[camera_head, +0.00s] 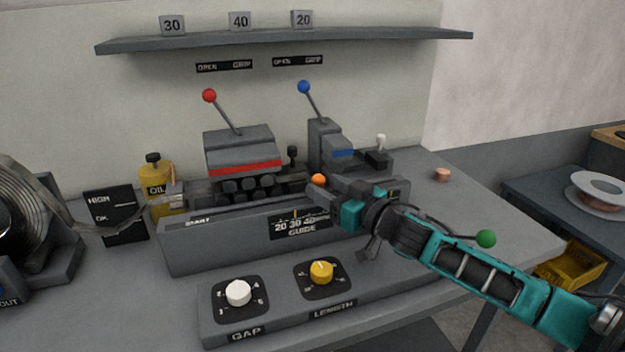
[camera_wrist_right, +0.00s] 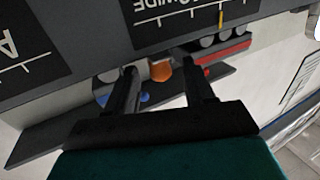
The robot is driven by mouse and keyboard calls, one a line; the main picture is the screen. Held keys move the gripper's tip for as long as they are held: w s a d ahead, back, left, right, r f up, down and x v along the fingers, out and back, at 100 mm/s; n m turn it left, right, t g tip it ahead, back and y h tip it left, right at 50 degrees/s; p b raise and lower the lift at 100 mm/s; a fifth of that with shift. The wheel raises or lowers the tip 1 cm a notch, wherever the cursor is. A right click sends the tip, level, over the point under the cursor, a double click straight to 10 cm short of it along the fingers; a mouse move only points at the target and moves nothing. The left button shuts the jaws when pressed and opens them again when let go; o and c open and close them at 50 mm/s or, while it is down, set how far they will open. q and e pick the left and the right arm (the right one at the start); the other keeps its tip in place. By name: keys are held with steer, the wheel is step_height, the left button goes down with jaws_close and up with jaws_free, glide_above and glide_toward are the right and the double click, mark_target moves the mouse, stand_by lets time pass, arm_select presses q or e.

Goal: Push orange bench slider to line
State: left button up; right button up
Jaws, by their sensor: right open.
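The orange slider knob (camera_head: 318,180) sits on the bench rail, just behind the black scale plate marked 20 30 40 (camera_head: 299,224). A short yellow line (camera_head: 295,213) stands on that plate, left of the knob. My right gripper (camera_head: 322,192) is at the knob, its arm coming in from the right. In the right wrist view, the open fingers (camera_wrist_right: 161,76) stand on either side of the orange knob (camera_wrist_right: 161,70), nearer the left finger. I cannot tell whether they touch it. The yellow line shows up and to the right (camera_wrist_right: 220,19). My left gripper is not in view.
Behind the rail stand a red-striped clamp (camera_head: 240,152) with a red-knobbed lever and a blue-marked clamp (camera_head: 335,147) with a blue-knobbed lever. A panel with white (camera_head: 238,292) and yellow (camera_head: 321,273) dials is in front. The oil bottle (camera_head: 156,184) stands left.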

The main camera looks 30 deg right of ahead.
steer(key=shift+w+a, duration=0.2)
steer(key=shift+w, duration=1.05)
steer(key=shift+w+a, duration=0.2)
steer(key=shift+w, duration=1.05)
jaws_close()
